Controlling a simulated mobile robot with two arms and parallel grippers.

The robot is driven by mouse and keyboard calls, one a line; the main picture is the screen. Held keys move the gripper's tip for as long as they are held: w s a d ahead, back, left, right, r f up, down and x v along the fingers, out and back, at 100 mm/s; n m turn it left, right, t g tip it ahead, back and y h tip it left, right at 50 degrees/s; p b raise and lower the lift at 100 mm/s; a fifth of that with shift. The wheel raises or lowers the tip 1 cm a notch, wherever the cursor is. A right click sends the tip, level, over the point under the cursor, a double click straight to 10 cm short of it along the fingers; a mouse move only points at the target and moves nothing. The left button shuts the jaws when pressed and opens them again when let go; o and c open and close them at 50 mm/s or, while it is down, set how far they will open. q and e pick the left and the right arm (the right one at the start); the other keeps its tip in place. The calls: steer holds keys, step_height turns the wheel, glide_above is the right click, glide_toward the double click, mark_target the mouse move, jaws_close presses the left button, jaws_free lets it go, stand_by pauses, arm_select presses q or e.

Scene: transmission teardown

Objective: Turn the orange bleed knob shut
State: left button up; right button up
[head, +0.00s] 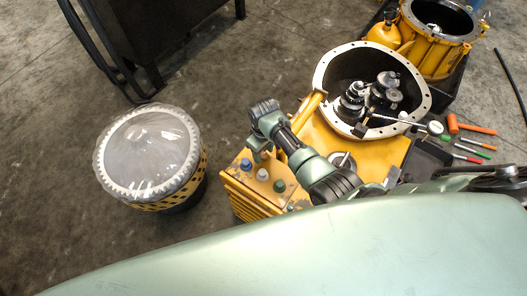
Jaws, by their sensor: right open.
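The yellow box (243,196) stands near the middle with a row of small knobs on its top. My right gripper (258,152) is open and empty above the blue and pale knobs, up and left of the orange-brown knob. I cannot tell whether it touches any knob. My left gripper is not in view.
A yellow housing (322,82) with dark gears (383,90) lies behind my right arm. A wrapped drum (148,155) stands on the floor at left. Tools with orange, red and green handles (470,146) lie at right. The floor between drum and dark cabinet (160,40) is clear.

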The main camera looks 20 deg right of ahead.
steer(key=c, duration=0.7)
jaws_close()
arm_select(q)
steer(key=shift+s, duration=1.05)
